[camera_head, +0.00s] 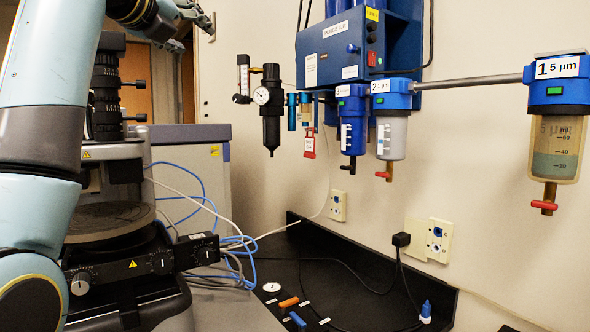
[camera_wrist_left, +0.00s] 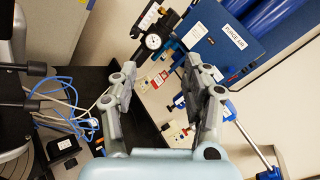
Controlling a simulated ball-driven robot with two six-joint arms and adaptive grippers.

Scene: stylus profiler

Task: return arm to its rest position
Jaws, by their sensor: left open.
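My left arm rises along the left edge of the head view and bends over at the top. Its gripper (camera_head: 200,22) is at the top of that view, near the wall and above the instrument, and is partly cut off. In the left wrist view the two fingers of this gripper (camera_wrist_left: 163,78) are spread apart, with nothing between them. The wall equipment shows behind them, and the gripper appears clear of it. My right gripper is in neither view.
The instrument (camera_head: 112,222) with its round stage stands close beside my left arm. A blue wall unit (camera_head: 340,50), a gauge (camera_head: 262,96) and filter bowls (camera_head: 392,135) hang on the wall. Cables cross the black bench (camera_head: 350,300), which holds small orange and blue handles.

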